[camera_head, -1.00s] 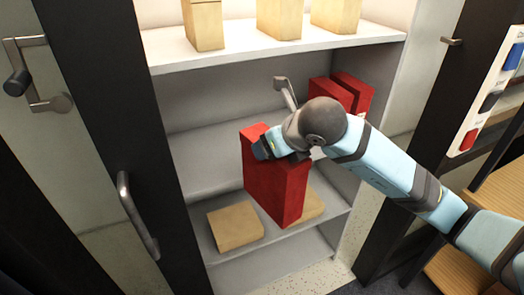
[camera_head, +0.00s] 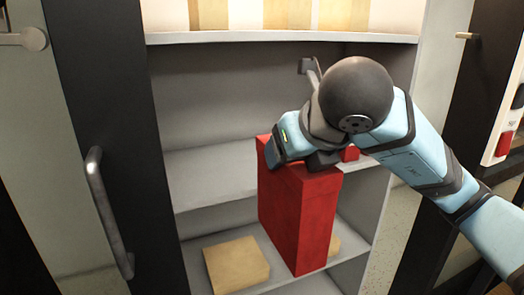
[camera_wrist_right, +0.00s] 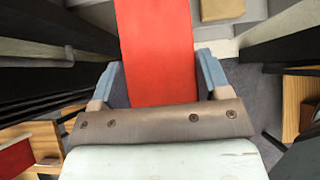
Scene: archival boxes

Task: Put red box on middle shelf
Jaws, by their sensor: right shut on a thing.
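A tall red box (camera_head: 300,220) hangs upright from my right gripper (camera_head: 308,162). The gripper is shut on its upper end. In the right wrist view the red box (camera_wrist_right: 155,50) lies between the two fingers (camera_wrist_right: 162,82). The middle shelf (camera_head: 205,192) is a white board; the held box overlaps its front edge in the head view, and its lower end reaches down across the lower shelf's level. I cannot tell the gap between box and shelf. Another red box (camera_head: 350,153) shows partly behind my gripper on the middle shelf. My left gripper is not in view.
Tan boxes (camera_head: 290,14) stand on the upper shelf (camera_head: 280,38). A flat tan box (camera_head: 237,265) lies on the lower shelf, with another partly hidden behind the held box. The left part of the middle shelf is clear. A dark door with a handle (camera_head: 108,212) stands at left.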

